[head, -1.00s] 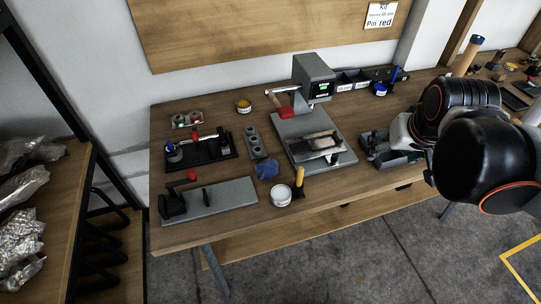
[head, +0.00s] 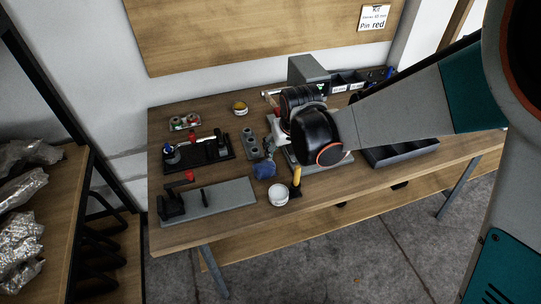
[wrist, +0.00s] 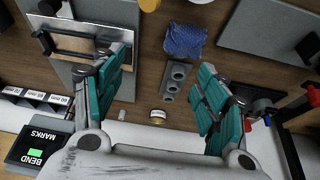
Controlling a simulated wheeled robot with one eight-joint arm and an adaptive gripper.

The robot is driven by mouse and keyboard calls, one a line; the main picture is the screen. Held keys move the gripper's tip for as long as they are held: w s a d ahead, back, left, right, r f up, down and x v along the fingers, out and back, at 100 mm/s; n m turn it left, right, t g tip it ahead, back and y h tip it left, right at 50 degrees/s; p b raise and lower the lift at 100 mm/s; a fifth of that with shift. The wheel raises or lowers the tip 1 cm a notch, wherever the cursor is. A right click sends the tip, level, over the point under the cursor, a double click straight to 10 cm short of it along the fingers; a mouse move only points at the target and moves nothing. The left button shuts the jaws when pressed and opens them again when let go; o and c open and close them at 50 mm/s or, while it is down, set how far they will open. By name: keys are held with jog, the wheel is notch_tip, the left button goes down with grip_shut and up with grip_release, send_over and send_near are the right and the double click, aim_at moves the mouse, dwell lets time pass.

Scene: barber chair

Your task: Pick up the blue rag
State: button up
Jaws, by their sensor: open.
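The blue rag (head: 264,169) lies crumpled on the wooden table, near its front edge and left of the white round tub. It also shows in the wrist view (wrist: 185,40) at top centre, beyond and between the two fingers. My gripper (wrist: 160,80) is open and empty, with its teal-padded fingers spread wide.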

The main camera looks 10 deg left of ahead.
jog(key=s+a, duration=0.2)
jog(key=a, duration=0.1)
jog(key=b, duration=0.3)
send_over(264, 165)
jog(key=s+d, duration=0.2)
jog(key=shift+n, duration=0.3)
notch_tip(264, 165, down, 8)
jog(key=shift+s+a+f, duration=0.1)
jog(key=shift+a+b+x, duration=0.15)
jog(key=shift+b+x, duration=0.45)
jog(key=shift+x, duration=0.85)
jog(key=shift+a+b+x, duration=0.15)
jog(key=shift+b+x, duration=0.4)
jog(key=shift+x, duration=0.95)
jog(key=c, duration=0.9)
jog(key=shift+r, duration=0.25)
jog(key=shift+r+p, duration=0.3)
jog(key=shift+r, duration=0.1)
notch_tip(264, 165, up, 7)
jog(key=p, duration=0.2)
jog(key=shift+s+d+f+p, duration=0.15)
jog(key=shift+f+p, duration=0.05)
jog(key=shift+p, duration=0.2)
jog(key=s+d+p, duration=0.1)
jog(key=s+d, duration=0.3)
jog(key=s, duration=0.3)
jog(key=s+d+p, duration=0.1)
jog(key=s+d, duration=0.4)
jog(key=s, duration=0.3)
jog(key=shift+f, duration=0.3)
